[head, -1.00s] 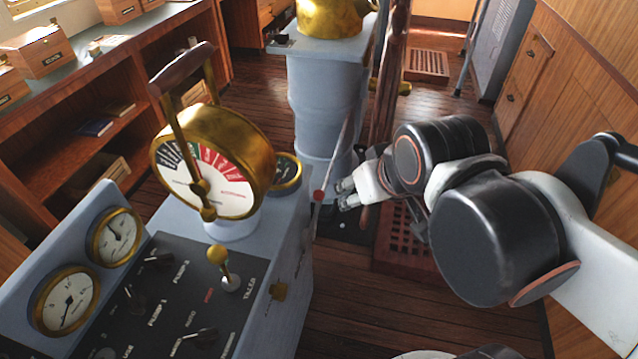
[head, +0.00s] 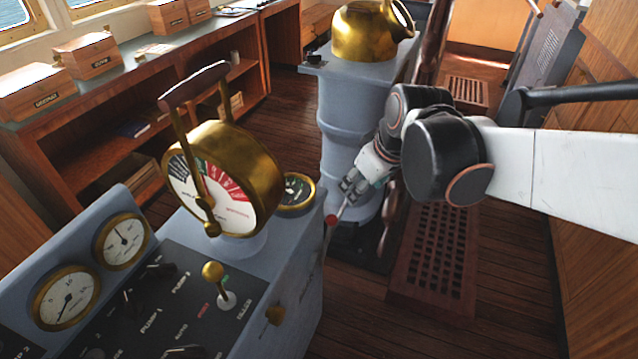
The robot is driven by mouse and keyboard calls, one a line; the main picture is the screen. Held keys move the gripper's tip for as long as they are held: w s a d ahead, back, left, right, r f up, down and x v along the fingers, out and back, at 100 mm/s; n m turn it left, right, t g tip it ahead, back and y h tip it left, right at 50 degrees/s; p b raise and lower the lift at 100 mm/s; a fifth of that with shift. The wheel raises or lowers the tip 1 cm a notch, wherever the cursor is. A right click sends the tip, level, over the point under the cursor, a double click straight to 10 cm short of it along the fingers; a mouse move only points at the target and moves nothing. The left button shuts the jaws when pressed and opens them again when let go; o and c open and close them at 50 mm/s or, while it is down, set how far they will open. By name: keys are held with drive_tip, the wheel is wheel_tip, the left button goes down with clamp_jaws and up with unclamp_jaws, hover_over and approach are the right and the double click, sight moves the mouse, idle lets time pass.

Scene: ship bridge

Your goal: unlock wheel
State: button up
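The wooden ship's wheel (head: 432,35) shows nearly edge-on at the right side of the grey pedestal with the brass top; my arm hides much of it. A lever with a red knob (head: 331,219) is low beside the pedestal, close to the console's right edge. Most of its rod is hidden by my gripper. My gripper (head: 347,194) points down and left in front of the pedestal, with its fingertips just above and right of the red knob. I cannot tell whether the fingers touch the lever or how far they are apart.
The console with the brass telegraph (head: 225,175), a brass-knobbed lever (head: 214,275) and gauges fills the left foreground. The grey pedestal (head: 345,110) stands behind my gripper. A wooden floor grating (head: 440,245) lies right of it. Shelves with wooden boxes line the left wall.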

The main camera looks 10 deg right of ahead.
sight(334, 217)
drive_tip(key=w+f+n+b, duration=0.1)
drive_tip(key=w+f, duration=0.3)
drive_tip(key=f, duration=0.4)
drive_tip(key=w+a+f+n+g+y+b, duration=0.1)
drive_tip(key=w+f+b, duration=0.2)
drive_tip(key=f, duration=0.5)
drive_tip(key=w+f+n+y+b, duration=0.1)
drive_tip(key=w+f+n+b, duration=0.1)
drive_tip(key=w+f, duration=0.4)
drive_tip(key=shift+w+a+f, duration=0.1)
drive_tip(key=shift+a+f, duration=0.05)
drive_tip(key=shift+f, duration=0.6)
drive_tip(key=shift+a+f, duration=0.1)
drive_tip(key=shift+f, duration=0.6)
drive_tip(key=shift+c, duration=0.3)
clamp_jaws()
